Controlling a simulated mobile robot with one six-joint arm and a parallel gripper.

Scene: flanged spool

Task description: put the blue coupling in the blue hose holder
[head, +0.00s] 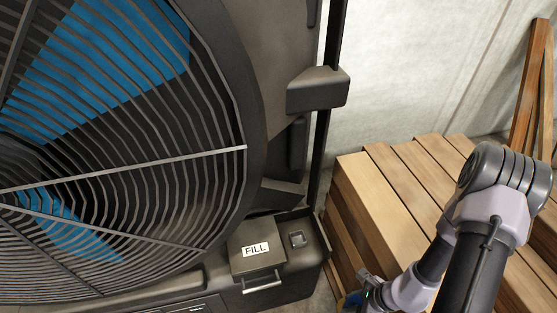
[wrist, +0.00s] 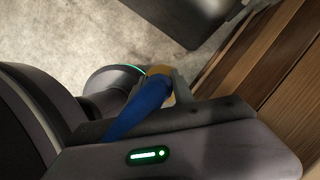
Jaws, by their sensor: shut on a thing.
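My gripper (wrist: 163,84) is shut on the blue coupling (wrist: 150,94) in the wrist view. The blue length runs down and left from between the fingers, and a brass-yellow end (wrist: 159,71) shows at its top. In the head view only a small blue and yellow bit of the coupling (head: 351,300) shows at the bottom edge, beside my arm and left of the timber. My fingers there are mostly cut off or hidden. I cannot make out the blue hose holder in either view.
A large machine with a round fan grille (head: 130,150) fills the left. A box marked FILL (head: 256,251) stands at its foot. Stacked timber (head: 400,185) lies on the right, close to my arm; its boards (wrist: 265,75) also show in the wrist view. Bare floor (wrist: 60,40) shows there.

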